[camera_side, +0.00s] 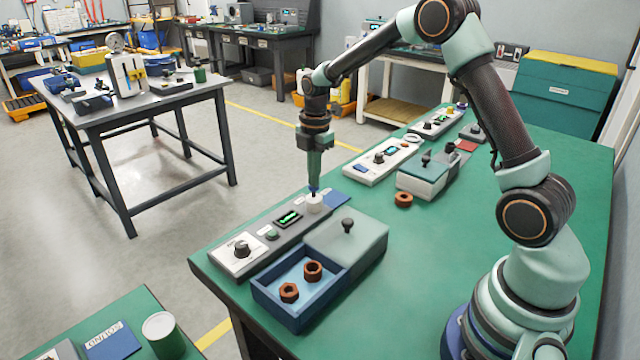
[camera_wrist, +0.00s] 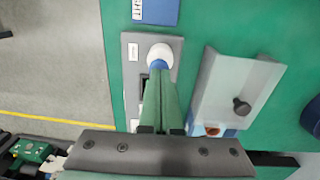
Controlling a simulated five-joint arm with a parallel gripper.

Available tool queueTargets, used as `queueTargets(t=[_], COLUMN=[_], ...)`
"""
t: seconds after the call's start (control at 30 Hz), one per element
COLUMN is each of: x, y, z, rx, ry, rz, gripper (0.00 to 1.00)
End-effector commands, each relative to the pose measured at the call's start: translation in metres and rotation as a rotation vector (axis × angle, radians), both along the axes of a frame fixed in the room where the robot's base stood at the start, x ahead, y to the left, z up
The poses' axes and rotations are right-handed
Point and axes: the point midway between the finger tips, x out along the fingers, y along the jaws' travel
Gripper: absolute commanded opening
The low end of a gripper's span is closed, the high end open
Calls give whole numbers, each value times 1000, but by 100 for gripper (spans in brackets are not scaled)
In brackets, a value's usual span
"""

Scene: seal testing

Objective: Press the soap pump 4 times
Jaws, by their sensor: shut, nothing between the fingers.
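The likely soap pump is a small white round piece (camera_side: 314,204) at the far right end of a grey control panel (camera_side: 262,249) near the left edge of the green table. It also shows in the wrist view as a white round top (camera_wrist: 160,53). My gripper (camera_side: 314,188) points straight down over it, shut and empty, with blue fingertips at or just above its top. In the wrist view my gripper (camera_wrist: 158,68) overlaps the near side of the white top. I cannot tell whether they touch or whether the top is pressed down.
A blue label card (camera_side: 337,199) lies just past the pump. A white panel (camera_side: 382,160) and a lidded box (camera_side: 424,178) stand farther back.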

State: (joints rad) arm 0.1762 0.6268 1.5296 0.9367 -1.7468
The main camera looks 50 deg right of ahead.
Motion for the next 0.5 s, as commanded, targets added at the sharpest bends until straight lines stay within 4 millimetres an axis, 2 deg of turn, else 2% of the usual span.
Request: queueTargets(t=[0.3,0.5], x=[-1,-3], y=[3,4], z=[73,106], rx=[-1,-1], ry=[-9,-7], rz=[0,0], gripper=[0,0])
